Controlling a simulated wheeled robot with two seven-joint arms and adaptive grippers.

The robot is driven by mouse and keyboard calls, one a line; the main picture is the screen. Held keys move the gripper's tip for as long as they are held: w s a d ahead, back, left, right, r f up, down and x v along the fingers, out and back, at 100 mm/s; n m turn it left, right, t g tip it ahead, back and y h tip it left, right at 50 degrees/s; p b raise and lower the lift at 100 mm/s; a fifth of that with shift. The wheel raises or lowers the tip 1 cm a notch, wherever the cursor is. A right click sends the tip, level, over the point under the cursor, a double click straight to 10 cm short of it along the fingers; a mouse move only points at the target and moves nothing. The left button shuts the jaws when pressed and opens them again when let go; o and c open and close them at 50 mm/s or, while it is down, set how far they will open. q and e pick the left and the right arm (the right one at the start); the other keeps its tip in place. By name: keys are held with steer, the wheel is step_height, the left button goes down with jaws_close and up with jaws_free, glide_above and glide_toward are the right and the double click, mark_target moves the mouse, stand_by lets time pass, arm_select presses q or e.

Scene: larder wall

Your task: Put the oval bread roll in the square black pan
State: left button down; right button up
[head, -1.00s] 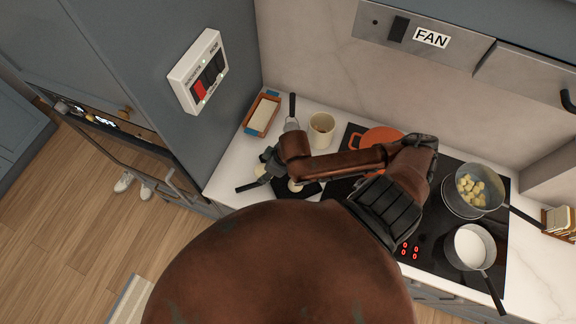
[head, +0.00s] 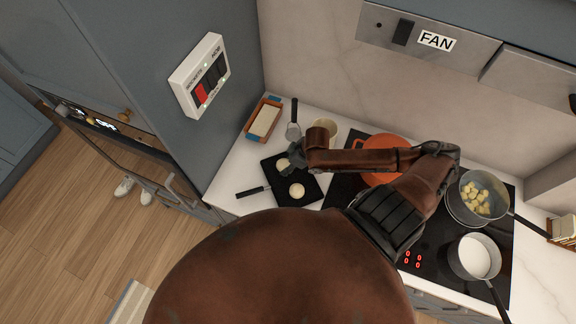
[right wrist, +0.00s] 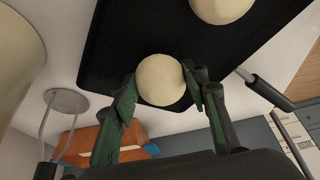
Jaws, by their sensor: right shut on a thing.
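The square black pan (head: 312,191) lies on the white counter left of the hob, its handle pointing left; its dark floor also fills the upper right wrist view (right wrist: 120,40). My right gripper (head: 288,152) is over the pan's far part. In the right wrist view its two green-faced fingers (right wrist: 160,90) are shut on a pale, rounded roll (right wrist: 160,80), which I take as the oval bread roll; it looks nearly round from here. I cannot tell whether it touches the pan. A second pale round piece (head: 297,190) lies in the pan. My left gripper is not in view.
An orange dish with a white block (head: 264,120), a metal utensil (head: 293,131) and a cream mug (head: 326,126) stand behind the pan. An orange pot (head: 384,150) and two saucepans (head: 482,192) (head: 474,257) are on the hob. A wall stands at left.

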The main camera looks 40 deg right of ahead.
steer(key=shift+f, duration=0.7)
steer(key=o, duration=1.2)
steer(key=shift+f, duration=0.1)
steer(key=shift+c, duration=0.2)
steer(key=shift+s+d+r, duration=0.1)
steer(key=shift+d+r, duration=0.05)
steer(key=shift+r, duration=0.4)
steer(key=shift+s+d+r, duration=0.25)
steer(key=shift+s+r, duration=0.2)
steer(key=shift+s+d+r, duration=0.2)
steer(key=shift+s+r, duration=0.25)
steer(key=s+d, duration=0.1)
steer(key=s, duration=0.2)
steer(key=s+d+b, duration=0.1)
steer(key=s+d, duration=0.1)
steer(key=s, duration=0.1)
steer(key=s+d, duration=0.2)
steer(key=s, duration=0.1)
steer(key=shift+s, duration=0.25)
steer(key=shift+r, duration=0.1)
